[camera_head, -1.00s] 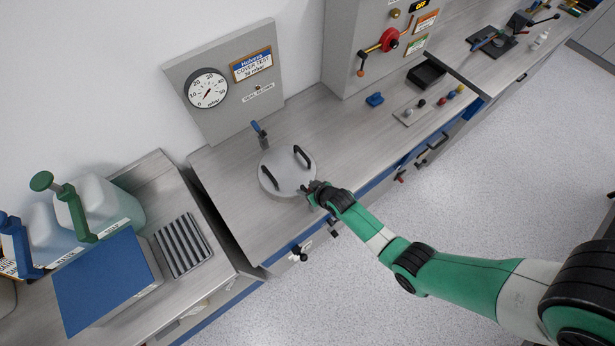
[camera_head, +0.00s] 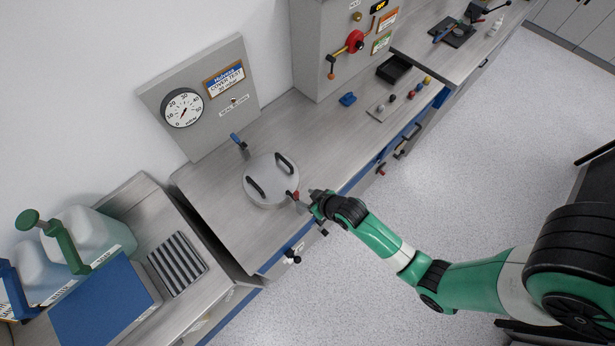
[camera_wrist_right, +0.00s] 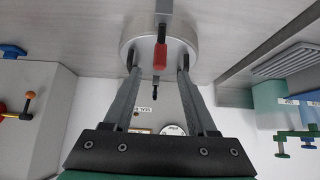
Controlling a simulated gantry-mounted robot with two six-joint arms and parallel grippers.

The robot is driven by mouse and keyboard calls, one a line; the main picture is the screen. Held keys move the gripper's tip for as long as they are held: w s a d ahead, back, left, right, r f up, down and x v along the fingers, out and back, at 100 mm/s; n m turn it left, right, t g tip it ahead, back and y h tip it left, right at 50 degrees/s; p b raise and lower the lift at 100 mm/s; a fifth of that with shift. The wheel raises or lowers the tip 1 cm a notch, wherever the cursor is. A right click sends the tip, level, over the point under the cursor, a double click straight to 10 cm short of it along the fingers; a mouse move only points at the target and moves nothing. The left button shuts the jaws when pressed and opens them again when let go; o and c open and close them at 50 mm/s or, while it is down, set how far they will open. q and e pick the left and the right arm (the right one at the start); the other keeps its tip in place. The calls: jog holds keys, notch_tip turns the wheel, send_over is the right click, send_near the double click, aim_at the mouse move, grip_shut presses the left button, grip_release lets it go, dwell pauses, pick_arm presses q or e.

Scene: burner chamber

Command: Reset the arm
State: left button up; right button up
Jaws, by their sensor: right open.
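My right arm comes in from the lower right in the head view. Its gripper (camera_head: 313,201) is open and empty at the front edge of the bench, just right of a round metal cover (camera_head: 271,181) with two black handles. A small red-tipped lever (camera_head: 292,195) stands at the cover's near right rim, between cover and gripper. In the right wrist view the two fingers (camera_wrist_right: 160,66) are spread, and the red lever tip (camera_wrist_right: 160,56) shows between them; it appears apart from both fingers. My left gripper is not in view.
A blue-handled lever (camera_head: 238,141) stands at the cover's far side. A gauge panel (camera_head: 205,95) is behind it. A grey cabinet with a red valve handle (camera_head: 353,42) stands further right. A blue box (camera_head: 105,305) and jugs are at lower left. Open floor lies at right.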

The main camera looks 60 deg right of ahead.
jog(key=shift+r, duration=0.1)
dwell(0.5)
jog(key=w+a+r+n+t, duration=0.1)
jog(key=w+r+t, duration=0.2)
jog(key=w+r, duration=0.5)
jog(key=w+a+r+t, duration=0.2)
jog(key=w+r, duration=0.5)
jog(key=r, duration=0.4)
jog(key=w+a+r+n+t+y, duration=0.1)
jog(key=w+a+r+t, duration=0.15)
jog(key=r, duration=0.85)
jog(key=w+a+r+t, duration=0.1)
jog(key=w+r+t, duration=0.15)
jog(key=r, duration=0.75)
jog(key=s+a+r+n+t+y, duration=0.1)
jog(key=s+a+r+t, duration=0.15)
jog(key=r, duration=0.85)
jog(key=s+a+r+t+y, duration=0.1)
jog(key=s+a+r+t, duration=0.2)
jog(key=r, duration=0.8)
jog(key=s+r+n+t+y, duration=0.1)
jog(key=s+r+t, duration=0.3)
jog(key=s+r, duration=0.6)
jog(key=shift+s+d+r, duration=0.15)
jog(key=shift+s+r, duration=0.2)
jog(key=shift+s, duration=0.3)
jog(key=shift+d, duration=0.15)
